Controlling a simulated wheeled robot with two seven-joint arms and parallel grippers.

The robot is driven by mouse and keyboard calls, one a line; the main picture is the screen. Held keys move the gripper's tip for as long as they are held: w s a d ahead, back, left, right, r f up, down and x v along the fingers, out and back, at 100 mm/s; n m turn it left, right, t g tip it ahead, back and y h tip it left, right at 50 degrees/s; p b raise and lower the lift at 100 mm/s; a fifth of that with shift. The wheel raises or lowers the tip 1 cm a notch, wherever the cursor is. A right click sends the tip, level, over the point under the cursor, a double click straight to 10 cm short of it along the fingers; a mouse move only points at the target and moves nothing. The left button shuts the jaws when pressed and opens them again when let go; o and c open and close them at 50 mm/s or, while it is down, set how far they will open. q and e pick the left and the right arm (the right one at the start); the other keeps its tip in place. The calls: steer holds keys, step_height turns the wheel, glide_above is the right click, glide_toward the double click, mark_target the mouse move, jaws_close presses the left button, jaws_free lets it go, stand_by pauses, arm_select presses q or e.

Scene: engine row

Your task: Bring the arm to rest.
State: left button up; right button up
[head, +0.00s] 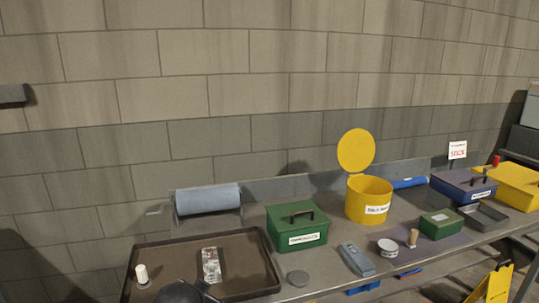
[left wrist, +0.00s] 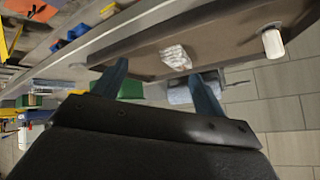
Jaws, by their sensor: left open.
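My left gripper (left wrist: 158,68) is open, its two blue-grey fingers spread with nothing between them. In the left wrist view it points toward a brown tray (left wrist: 225,42) with a crumpled whitish packet (left wrist: 175,57) and a white cylinder (left wrist: 272,42). In the head view a dark part of my left arm (head: 180,292) shows at the bottom edge, in front of the tray (head: 185,245). The packet (head: 211,265) lies in the tray and the white cylinder (head: 142,274) stands at its left. My right gripper is in neither view.
Right of the tray stand a green box (head: 297,238), a yellow bucket with raised lid (head: 368,206), a grey handheld device (head: 357,260) and a round tin (head: 388,248). A blue-grey roll (head: 208,199) is behind the tray. A block wall (head: 250,80) closes the back.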

arm_select(q)
steer(key=s+f+n+g, duration=0.1)
steer(key=s+f+g, duration=0.2)
steer(key=s+f, duration=0.9)
steer(key=s+f+n+g, duration=0.2)
steer(key=s+f+g, duration=0.2)
steer(key=s+f, duration=0.9)
steer(key=s, duration=0.6)
steer(key=shift+d+f+h, duration=0.2)
steer(key=shift+d+h, duration=0.1)
steer(key=shift+h, duration=0.1)
steer(key=shift+s+g, duration=0.15)
steer(key=shift+g, duration=0.15)
stand_by(0.4)
